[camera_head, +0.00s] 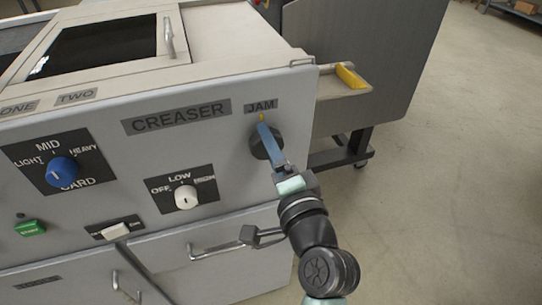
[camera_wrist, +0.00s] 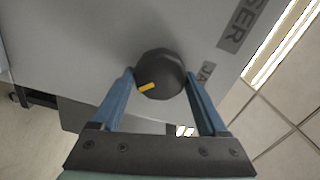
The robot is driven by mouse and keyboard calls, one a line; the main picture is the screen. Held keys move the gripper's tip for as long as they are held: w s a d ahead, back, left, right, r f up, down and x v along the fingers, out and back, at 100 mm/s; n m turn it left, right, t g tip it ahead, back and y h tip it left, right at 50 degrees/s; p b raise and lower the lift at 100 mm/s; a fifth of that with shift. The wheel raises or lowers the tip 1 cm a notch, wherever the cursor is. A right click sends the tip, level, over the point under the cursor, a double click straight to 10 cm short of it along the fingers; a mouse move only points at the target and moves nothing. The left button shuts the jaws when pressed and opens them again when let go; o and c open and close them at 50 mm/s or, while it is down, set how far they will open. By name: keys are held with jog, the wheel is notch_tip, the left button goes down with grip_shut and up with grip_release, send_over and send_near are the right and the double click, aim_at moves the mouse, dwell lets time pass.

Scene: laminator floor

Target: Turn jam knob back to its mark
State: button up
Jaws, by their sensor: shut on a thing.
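The jam knob (camera_head: 262,147) is a dark round knob at the right end of the creaser's front panel. Above it are the JAM label (camera_head: 261,106) and a small orange-yellow mark (camera_head: 262,117). In the wrist view the knob (camera_wrist: 165,70) has a yellow pointer line (camera_wrist: 146,87) towards its lower-left edge, on the side away from the JAM label (camera_wrist: 207,71). My gripper (camera_wrist: 160,78) is shut on the knob, one blue finger on each side. In the head view my gripper (camera_head: 268,140) covers part of the knob; the pointer and the mark's wrist view are hidden.
Left of the jam knob are a white knob (camera_head: 186,197), a blue knob (camera_head: 62,171), a white switch (camera_head: 116,231) and a green button (camera_head: 30,228). A drawer handle (camera_head: 222,248) juts out below. A grey cabinet (camera_head: 370,60) stands behind; the right floor is clear.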

jog(key=shift+s+a+n+b, duration=0.15)
jog(key=shift+n+b, duration=4.4)
jog(key=shift+n, duration=2.3)
jog(key=shift+w+a+n+b, duration=0.15)
jog(key=shift+n+b, duration=4.4)
jog(key=shift+n, duration=2.3)
jog(key=shift+s, duration=0.1)
jog(key=o, duration=1.3)
jog(key=shift+c, duration=0.2)
